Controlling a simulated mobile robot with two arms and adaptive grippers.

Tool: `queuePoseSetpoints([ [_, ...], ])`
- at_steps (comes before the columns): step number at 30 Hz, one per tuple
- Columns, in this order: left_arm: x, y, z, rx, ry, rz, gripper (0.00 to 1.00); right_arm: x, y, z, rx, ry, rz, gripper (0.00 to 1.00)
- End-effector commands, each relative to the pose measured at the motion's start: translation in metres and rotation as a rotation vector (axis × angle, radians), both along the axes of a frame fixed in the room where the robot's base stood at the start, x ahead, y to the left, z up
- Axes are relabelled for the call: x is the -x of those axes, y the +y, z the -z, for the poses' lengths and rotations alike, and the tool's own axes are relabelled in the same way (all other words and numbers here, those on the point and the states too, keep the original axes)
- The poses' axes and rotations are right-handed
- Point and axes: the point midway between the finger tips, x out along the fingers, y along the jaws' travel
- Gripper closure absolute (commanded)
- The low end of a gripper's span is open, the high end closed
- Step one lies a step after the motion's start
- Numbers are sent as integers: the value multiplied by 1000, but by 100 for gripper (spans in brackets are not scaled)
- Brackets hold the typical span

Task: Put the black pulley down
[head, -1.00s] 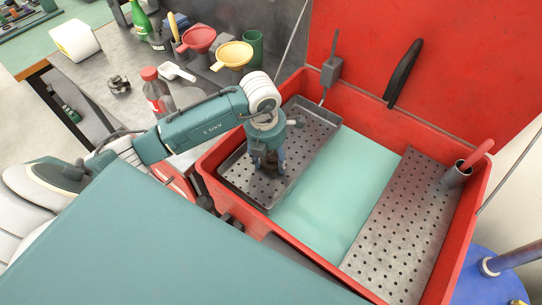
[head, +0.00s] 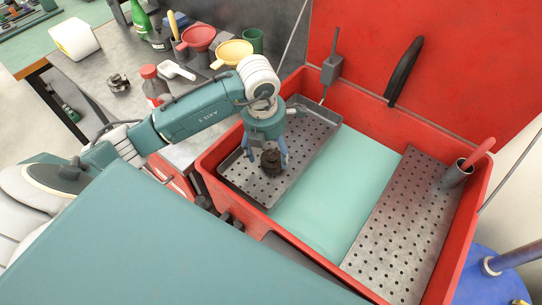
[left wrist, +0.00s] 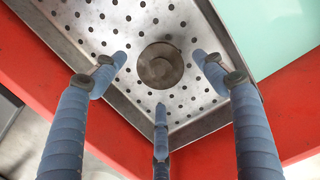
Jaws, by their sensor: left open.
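The black pulley (head: 271,161) rests on the perforated metal tray (head: 312,150) at the left side of the red washer basin. In the left wrist view the pulley (left wrist: 160,65) shows as a dark round disc on the tray's holes, near the tray's corner. My left gripper (head: 266,155) is above and around the pulley, with its blue fingers spread. In the left wrist view the fingers (left wrist: 157,85) stand apart from the pulley, with nothing held. My right gripper is not in view.
The red basin's rim (head: 230,205) surrounds the tray. A teal basin floor (head: 330,200) lies beside it, then another perforated panel (head: 400,230). A cup with a red-handled tool (head: 458,173) stands at right. Funnels (head: 232,52) and bottles stand on the grey bench.

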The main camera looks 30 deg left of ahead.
Motion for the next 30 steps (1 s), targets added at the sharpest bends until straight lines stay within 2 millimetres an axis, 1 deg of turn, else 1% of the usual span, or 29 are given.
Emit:
queuePoseSetpoints([
  [1,-1,1,-11,-1,-8,1,29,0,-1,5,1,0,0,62],
  [6,4,2,-48,-1,-7,1,29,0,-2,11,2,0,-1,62],
  [9,6,2,-65,-1,-5,2,29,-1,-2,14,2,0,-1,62],
  [12,8,3,-77,0,-3,-1,29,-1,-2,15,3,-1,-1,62],
  [15,9,3,-84,-1,-1,0,29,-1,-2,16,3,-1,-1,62],
  [18,10,3,-86,0,0,1,29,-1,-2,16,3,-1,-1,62],
  [30,10,3,-86,0,1,0,29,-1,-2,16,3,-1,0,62],
])
